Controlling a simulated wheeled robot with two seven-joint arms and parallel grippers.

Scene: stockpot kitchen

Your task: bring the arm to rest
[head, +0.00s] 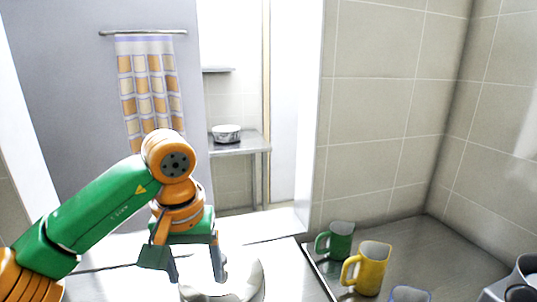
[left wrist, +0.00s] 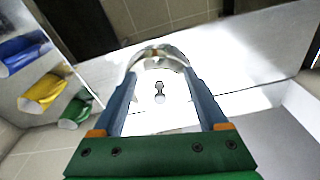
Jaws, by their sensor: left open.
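My left gripper (head: 197,276) hangs from the green and orange arm that comes in from the left in the head view. Its fingers point down and stand apart, with nothing held between them. A shiny round metal piece (head: 246,280) lies below and behind the fingers on a bright white surface. In the left wrist view the open fingers of the left gripper (left wrist: 161,75) frame a shiny curved rim (left wrist: 158,52) and a small grey knob-like shape (left wrist: 159,92). I cannot tell whether they touch the metal. My right gripper is not in view.
A green mug (head: 340,240), a yellow mug (head: 372,268) and a blue-rimmed mug (head: 410,295) stand on the metal counter (head: 425,240) at right. A grey object (head: 518,280) is cut off at the right edge. A patterned bowl (head: 227,134) sits on a far table.

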